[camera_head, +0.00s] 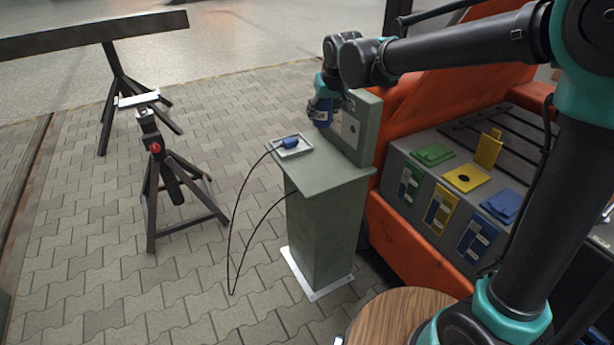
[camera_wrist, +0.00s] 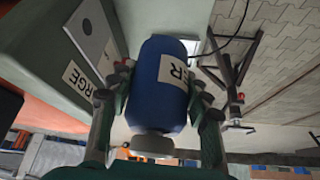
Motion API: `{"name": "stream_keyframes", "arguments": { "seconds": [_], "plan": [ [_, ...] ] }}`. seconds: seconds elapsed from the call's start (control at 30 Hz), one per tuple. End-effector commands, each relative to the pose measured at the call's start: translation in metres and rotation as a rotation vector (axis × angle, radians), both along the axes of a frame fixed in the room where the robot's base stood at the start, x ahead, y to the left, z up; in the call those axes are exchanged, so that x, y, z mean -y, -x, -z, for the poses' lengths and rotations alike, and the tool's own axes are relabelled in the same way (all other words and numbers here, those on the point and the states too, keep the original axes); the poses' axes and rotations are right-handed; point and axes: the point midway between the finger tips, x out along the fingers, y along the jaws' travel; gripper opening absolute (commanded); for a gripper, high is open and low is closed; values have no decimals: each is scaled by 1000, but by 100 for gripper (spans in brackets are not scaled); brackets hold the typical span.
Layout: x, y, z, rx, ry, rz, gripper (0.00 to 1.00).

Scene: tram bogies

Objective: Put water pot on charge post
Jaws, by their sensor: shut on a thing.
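The water pot (camera_wrist: 160,85) is a blue cylinder with a grey-white end and a white label that partly reads "ER". It also shows small in the head view (camera_head: 321,114). My gripper (camera_wrist: 158,95) is shut on it, with one finger on each side. The charge post (camera_head: 322,215) is a grey-green pedestal with a flat top and a raised back panel. My gripper holds the pot over the far part of the top, beside the panel. I cannot tell whether the pot touches the post. In the wrist view, the post (camera_wrist: 40,45) bears a label ending in "RGE".
A blue plug (camera_head: 291,142) lies on a pale frame on the post's top, its black cable (camera_head: 232,240) looping to the floor. Right are an orange body and a grey box (camera_head: 405,165) with green, yellow and blue lids. Left stand a tripod (camera_head: 170,185) and a beam (camera_head: 90,35).

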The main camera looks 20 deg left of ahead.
Motion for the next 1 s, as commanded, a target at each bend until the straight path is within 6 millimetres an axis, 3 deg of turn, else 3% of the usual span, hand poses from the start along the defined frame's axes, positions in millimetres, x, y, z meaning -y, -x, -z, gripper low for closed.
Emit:
{"name": "stream_keyframes", "arguments": {
  "seconds": [0.17, 0.7, 1.0],
  "plan": [
    [-5, 3, 15, 0, 0, -10, 10],
    [-5, 2, 140, 1, -1, -9, 10],
    [-4, 3, 167, 0, 0, -9, 10]
  ]
}}
